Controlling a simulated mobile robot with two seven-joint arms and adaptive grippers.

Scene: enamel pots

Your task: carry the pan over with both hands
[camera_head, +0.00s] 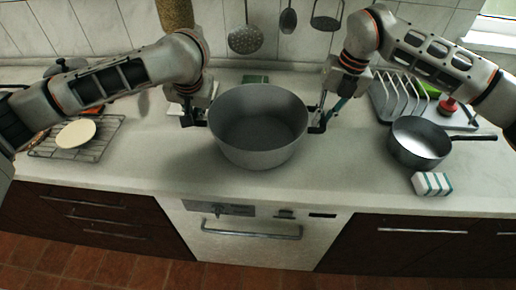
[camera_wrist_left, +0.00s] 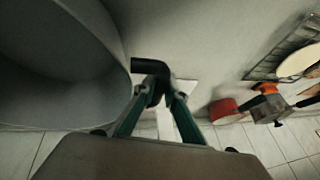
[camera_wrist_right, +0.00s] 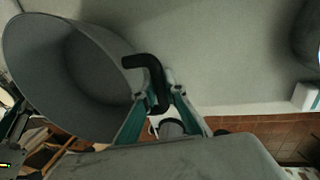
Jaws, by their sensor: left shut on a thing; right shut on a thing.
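A large grey pan (camera_head: 258,150) with high walls is at the middle of the counter in the head view, upright and seemingly empty. My left gripper (camera_head: 196,118) is at its left side, shut on a black side handle (camera_wrist_left: 150,68), seen in the left wrist view. My right gripper (camera_head: 318,122) is at its right side, shut on the other black handle (camera_wrist_right: 150,72), seen in the right wrist view. The pan's wall (camera_wrist_left: 60,60) fills the left of the left wrist view. I cannot tell whether its base touches the counter.
A wire rack (camera_head: 52,146) with a cream disc (camera_head: 76,134) lies at left. A small saucepan (camera_head: 418,143), a striped sponge (camera_head: 432,184) and a dish rack (camera_head: 392,98) are at right. A green item (camera_head: 255,78) lies behind the pan. Utensils hang on the wall.

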